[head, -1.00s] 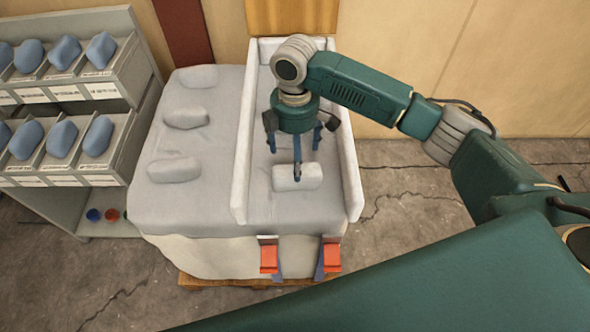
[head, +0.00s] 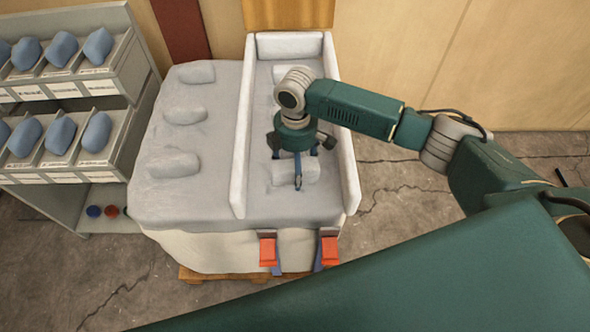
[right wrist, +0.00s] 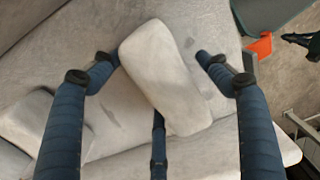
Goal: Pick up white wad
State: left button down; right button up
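A white wad (head: 310,172) lies inside the white-walled channel on the right half of the padded table. My right gripper (head: 298,172) is above it, pointing down, with its blue fingers around the wad. In the right wrist view the pale wad (right wrist: 165,78) lies tilted between two spread fingers, with gaps visible at its sides. A third finger is at its lower edge; I cannot tell whether it touches. The right gripper is open. My left gripper is not in view.
The channel has a raised left wall (head: 240,150) and right wall (head: 343,140). Three similar wads (head: 173,163) lie on the table left of it. A shelf (head: 130,95) with blue lumps in bins stands at the left. Orange-red clamps (head: 268,250) hang on the front edge.

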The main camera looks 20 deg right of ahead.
jog(key=c, duration=1)
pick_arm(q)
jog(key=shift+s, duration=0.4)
pick_arm(e)
jog(key=shift+r, duration=0.15)
